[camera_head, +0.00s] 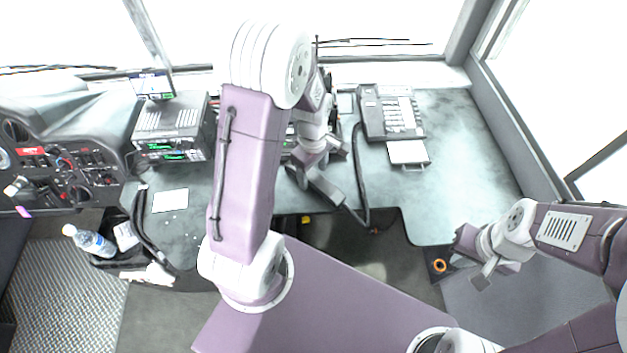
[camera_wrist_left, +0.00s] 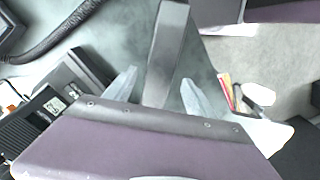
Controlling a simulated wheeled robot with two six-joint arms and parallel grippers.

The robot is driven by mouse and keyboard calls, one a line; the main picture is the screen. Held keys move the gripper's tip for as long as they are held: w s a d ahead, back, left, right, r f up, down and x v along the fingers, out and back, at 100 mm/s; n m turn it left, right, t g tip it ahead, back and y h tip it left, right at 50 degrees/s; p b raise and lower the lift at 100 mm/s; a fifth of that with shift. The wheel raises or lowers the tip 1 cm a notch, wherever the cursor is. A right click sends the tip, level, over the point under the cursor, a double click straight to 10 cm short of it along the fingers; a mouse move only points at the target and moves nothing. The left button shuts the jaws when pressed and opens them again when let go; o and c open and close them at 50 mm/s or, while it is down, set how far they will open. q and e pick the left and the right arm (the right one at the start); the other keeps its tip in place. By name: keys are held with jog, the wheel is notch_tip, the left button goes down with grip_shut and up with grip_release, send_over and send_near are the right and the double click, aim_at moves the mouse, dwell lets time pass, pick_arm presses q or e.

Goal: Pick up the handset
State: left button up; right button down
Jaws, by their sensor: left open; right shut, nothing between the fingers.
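A dark grey bar, which looks like the handset (camera_wrist_left: 170,45), runs between the two pale fingers of my open left gripper (camera_wrist_left: 158,92) in the left wrist view. The fingers stand on either side of it; I cannot tell whether they touch it. In the head view the handset (camera_head: 327,189) is at the desk's front edge, beside a black cord, and my left gripper (camera_head: 310,170) is over it, partly hidden by my own arm. My right gripper (camera_head: 483,274) is shut and empty at the lower right, away from the handset.
A keypad console (camera_head: 397,112) with a white pad (camera_head: 408,152) stands on the desk's right side. A black radio box (camera_head: 172,122) with a small screen (camera_head: 153,85) stands left. A water bottle (camera_head: 90,241) is at the lower left. The desk's right part (camera_head: 460,170) is clear.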

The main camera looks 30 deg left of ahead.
pick_arm(q)
notch_tip(320, 180, down, 3)
jog(key=shift+w+r, duration=0.1)
jog(key=shift+w, duration=0.05)
jog(key=shift+c, duration=0.3)
grip_shut()
jog(key=shift+r, duration=0.1)
